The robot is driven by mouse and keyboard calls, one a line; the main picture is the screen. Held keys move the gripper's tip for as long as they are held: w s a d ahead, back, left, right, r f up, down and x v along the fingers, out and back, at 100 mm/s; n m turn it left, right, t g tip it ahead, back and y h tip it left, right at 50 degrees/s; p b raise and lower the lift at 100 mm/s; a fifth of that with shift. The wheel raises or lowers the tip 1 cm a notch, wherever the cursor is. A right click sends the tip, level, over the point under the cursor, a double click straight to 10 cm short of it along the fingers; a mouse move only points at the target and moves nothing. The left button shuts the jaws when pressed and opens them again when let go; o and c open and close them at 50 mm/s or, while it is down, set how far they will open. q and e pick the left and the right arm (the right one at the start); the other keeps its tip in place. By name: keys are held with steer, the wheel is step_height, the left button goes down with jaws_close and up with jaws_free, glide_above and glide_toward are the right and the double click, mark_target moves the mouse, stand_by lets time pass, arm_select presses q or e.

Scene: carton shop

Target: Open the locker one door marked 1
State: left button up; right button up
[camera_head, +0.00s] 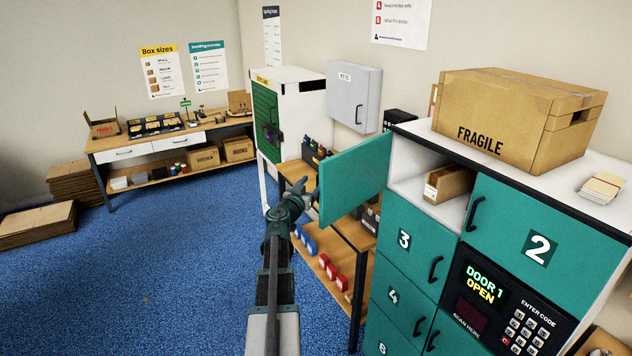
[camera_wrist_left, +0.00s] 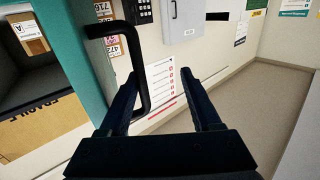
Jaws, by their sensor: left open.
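The teal door of locker 1 (camera_head: 356,178) stands swung wide open to the left of its compartment (camera_head: 408,188) in the head view. The locker's display (camera_head: 482,285) reads "DOOR 1 OPEN". My left gripper (camera_head: 303,190) is at the door's free edge, with its jaws open. In the left wrist view the door's black handle (camera_wrist_left: 146,62) shows close to the left finger of my gripper (camera_wrist_left: 160,75); I cannot tell whether it touches. The door edge (camera_wrist_left: 78,40) is to the left there. My right gripper is out of view.
A cardboard box (camera_head: 450,183) lies inside the open compartment. Doors 2 (camera_head: 545,225) and 3 (camera_head: 410,252) are closed. A FRAGILE carton (camera_head: 515,120) sits on top of the locker. A wooden shelf unit (camera_head: 345,235) stands behind the open door. Blue floor (camera_head: 170,275) is clear to the left.

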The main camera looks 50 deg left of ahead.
arm_select(q)
steer(key=a+v, duration=0.1)
steer(key=v, duration=1.1)
steer(key=shift+s+h, duration=0.3)
steer(key=shift+s, duration=0.1)
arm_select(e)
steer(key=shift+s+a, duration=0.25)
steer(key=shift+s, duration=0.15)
arm_select(q)
steer(key=shift+a, duration=0.1)
steer(key=shift+s+f, duration=0.1)
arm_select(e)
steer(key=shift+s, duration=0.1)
